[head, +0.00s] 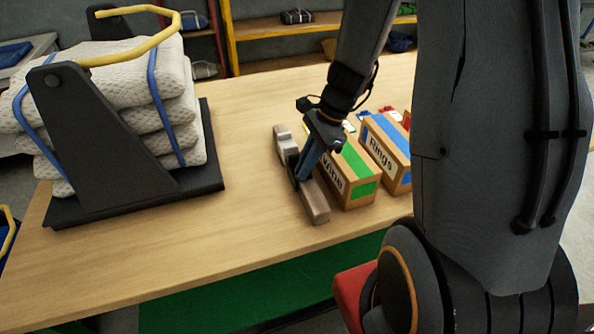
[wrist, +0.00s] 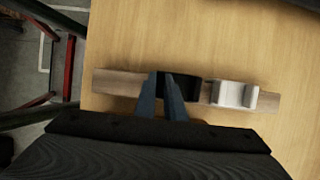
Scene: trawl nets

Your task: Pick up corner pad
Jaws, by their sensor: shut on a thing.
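A black piece, which I take for the corner pad (wrist: 182,84), sits at a narrow wooden strip (wrist: 118,83) in the wrist view. My gripper (wrist: 163,76) is over the strip with its blue-grey fingers close together, shut on the black pad at its left end. The fingers hide part of it. A pale grey notched block (wrist: 235,94) is on the strip just right of the black pad. In the head view my gripper (head: 301,178) reaches down at the strip (head: 313,205), and the pale block (head: 286,146) is behind it.
A box with a green label (head: 348,178) and a box with a blue label (head: 385,150) stand right of the strip. A black stand (head: 110,150) with stacked white nets (head: 140,80) is at the left. The wooden table (head: 235,215) is clear between stand and strip.

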